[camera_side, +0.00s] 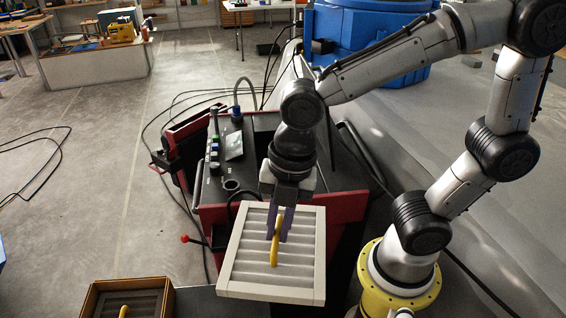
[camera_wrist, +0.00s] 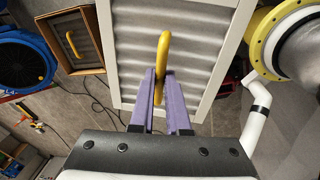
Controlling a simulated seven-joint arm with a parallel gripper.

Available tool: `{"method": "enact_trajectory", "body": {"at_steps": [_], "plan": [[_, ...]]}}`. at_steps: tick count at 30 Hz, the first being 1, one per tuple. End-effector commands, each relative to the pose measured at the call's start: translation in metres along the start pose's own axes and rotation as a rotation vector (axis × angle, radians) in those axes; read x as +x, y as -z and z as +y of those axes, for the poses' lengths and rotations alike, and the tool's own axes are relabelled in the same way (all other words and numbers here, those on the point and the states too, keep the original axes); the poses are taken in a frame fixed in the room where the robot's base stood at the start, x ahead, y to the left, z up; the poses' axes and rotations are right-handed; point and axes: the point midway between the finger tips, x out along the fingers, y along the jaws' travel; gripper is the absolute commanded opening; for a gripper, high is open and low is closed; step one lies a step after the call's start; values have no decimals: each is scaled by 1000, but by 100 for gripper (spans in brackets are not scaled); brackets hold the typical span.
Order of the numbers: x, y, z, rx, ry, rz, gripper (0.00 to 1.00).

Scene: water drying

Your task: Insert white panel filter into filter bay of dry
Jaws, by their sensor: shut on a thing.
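The white panel filter (camera_side: 245,257) has a pale frame, grey pleats and a yellow handle. My gripper (camera_side: 281,236) has purple fingers and is shut on the yellow handle, holding the panel tilted in front of the dryer. In the wrist view the filter (camera_wrist: 120,50) fills the middle, with my gripper's fingers (camera_wrist: 160,75) on either side of its handle. The dryer (camera_side: 345,205) is a red and black machine with a control panel on top. Its filter bay is hidden or cannot be made out behind the panel and my arm.
A cardboard box (camera_side: 90,300) with a dark filter and yellow handle stands at lower left; it also shows in the wrist view (camera_wrist: 95,68). A red-knobbed lever (camera_side: 185,239) juts from the dryer's left. Cables (camera_side: 170,120) lie behind. Open floor is at left.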

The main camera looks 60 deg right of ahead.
Motion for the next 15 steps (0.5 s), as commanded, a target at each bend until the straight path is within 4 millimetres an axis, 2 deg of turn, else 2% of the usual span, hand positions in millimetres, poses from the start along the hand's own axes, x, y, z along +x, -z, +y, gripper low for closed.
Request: {"method": "enact_trajectory", "body": {"at_steps": [8,11,15], "plan": [[-10,-44,45,388,-41,-56,0],[-14,-72,65,594,-60,-86,0],[-20,-123,90,927,-92,-133,0]]}}
